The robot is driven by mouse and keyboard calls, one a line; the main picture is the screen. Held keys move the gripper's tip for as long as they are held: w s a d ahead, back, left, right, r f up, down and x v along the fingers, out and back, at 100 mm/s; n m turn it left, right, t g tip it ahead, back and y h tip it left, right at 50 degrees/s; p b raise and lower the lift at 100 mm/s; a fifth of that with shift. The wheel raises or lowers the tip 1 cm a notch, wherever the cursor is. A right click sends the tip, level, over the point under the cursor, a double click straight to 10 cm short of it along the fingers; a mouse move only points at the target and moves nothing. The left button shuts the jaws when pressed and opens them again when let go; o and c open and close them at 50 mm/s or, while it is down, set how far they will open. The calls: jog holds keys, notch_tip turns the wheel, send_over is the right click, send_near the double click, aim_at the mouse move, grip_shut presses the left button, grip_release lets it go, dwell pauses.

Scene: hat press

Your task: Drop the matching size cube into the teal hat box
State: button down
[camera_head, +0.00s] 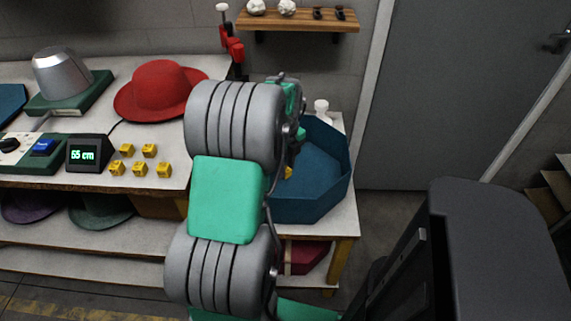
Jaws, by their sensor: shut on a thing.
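The teal hat box (308,205) is an open, many-sided box at the right end of the table, partly hidden by my arm. My gripper (289,165) is mostly hidden behind my arm links, over the box's left part. A bit of a yellow cube (288,173) shows at the arm's edge, against the box's inside; my gripper is shut on it. Its size marking cannot be read. Several other yellow cubes (140,169) lie on the table beside a display (88,154) that reads 55 cm.
A red hat (160,90) and a metal hat block on a green press (65,75) stand further back on the table (60,182). A small white bottle (321,108) stands behind the box. A wooden shelf (300,20) hangs above. More hats lie on the lower shelf.

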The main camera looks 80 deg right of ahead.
aim_at(286, 190)
jog(key=shift+f+b, duration=1.55)
jog(key=shift+f, duration=1.8)
jog(key=shift+f, duration=0.45)
jog(key=c, duration=1.1)
grip_release()
jog(key=shift+r, duration=0.1)
